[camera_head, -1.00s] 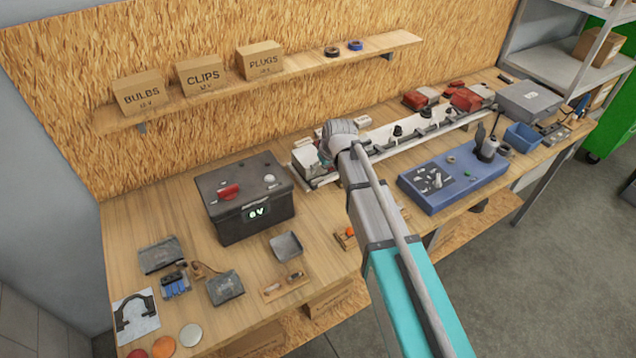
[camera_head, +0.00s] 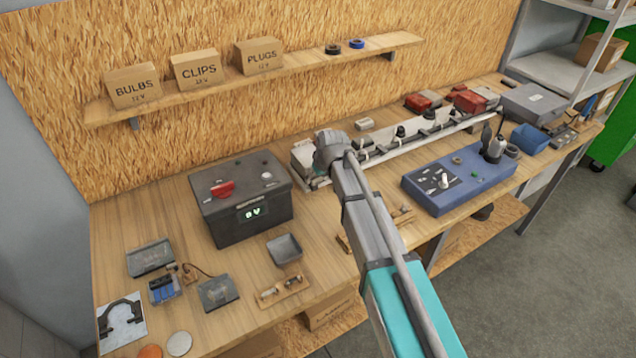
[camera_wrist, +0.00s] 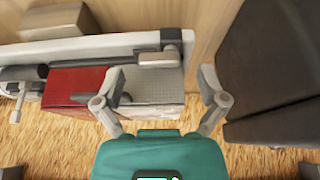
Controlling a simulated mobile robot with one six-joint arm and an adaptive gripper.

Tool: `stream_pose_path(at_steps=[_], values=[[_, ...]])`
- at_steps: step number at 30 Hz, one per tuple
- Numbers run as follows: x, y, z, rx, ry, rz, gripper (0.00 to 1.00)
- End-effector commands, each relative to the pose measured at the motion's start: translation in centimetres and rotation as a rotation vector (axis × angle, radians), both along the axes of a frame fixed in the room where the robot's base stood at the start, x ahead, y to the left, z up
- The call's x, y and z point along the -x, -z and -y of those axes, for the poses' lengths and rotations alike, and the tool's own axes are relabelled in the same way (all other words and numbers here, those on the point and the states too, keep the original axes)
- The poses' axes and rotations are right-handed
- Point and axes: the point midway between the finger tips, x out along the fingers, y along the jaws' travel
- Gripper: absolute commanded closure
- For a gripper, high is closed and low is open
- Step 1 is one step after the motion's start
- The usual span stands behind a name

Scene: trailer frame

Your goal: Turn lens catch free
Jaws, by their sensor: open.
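In the wrist view my gripper (camera_wrist: 161,84) is open, its two grey fingers apart with nothing held. Between and beyond the fingertips is a lamp with a red lens part (camera_wrist: 74,88) and a pale, ribbed lens part (camera_wrist: 155,88). A grey lever-like catch (camera_wrist: 160,60) with a dark pivot block lies along the lamp's edge, over the pale part. I cannot tell whether a finger touches the lamp. In the head view the pale lamp end (camera_head: 304,156) shows at the left end of the white trailer bar (camera_head: 410,140). My wrist hides the fingers and most of the lamp there.
A black battery box (camera_head: 240,205) stands close left of the lamp, and its dark side (camera_wrist: 275,70) fills the wrist view's right. A blue box (camera_head: 460,185) is right of my arm. Small trays and parts lie front left. A shelf (camera_head: 300,65) with cartons hangs behind.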

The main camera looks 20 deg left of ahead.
Motion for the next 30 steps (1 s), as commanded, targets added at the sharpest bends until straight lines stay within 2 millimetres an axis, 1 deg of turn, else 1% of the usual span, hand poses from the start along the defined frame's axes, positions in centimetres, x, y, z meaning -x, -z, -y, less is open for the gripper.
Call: stream_pose_path(at_steps=[1, 4, 17, 18, 20, 24, 29, 30], values=[[-0.11, 0.49, -0.11, 0.000, 0.000, 0.000, 0.09], [-0.18, 0.74, -0.22, 0.000, 0.000, 0.000, 0.09], [-0.27, 0.82, -0.19, 0.000, 0.001, 0.000, 0.09], [-0.27, 0.82, -0.19, 0.000, 0.001, 0.000, 0.16], [-0.26, 0.82, -0.18, 0.000, 0.001, 0.000, 0.27], [-0.27, 0.82, -0.18, 0.000, 0.001, 0.000, 0.53], [-0.27, 0.82, -0.18, 0.000, 0.001, 0.000, 0.83], [-0.28, 0.82, -0.18, 0.000, 0.001, 0.000, 0.90]])
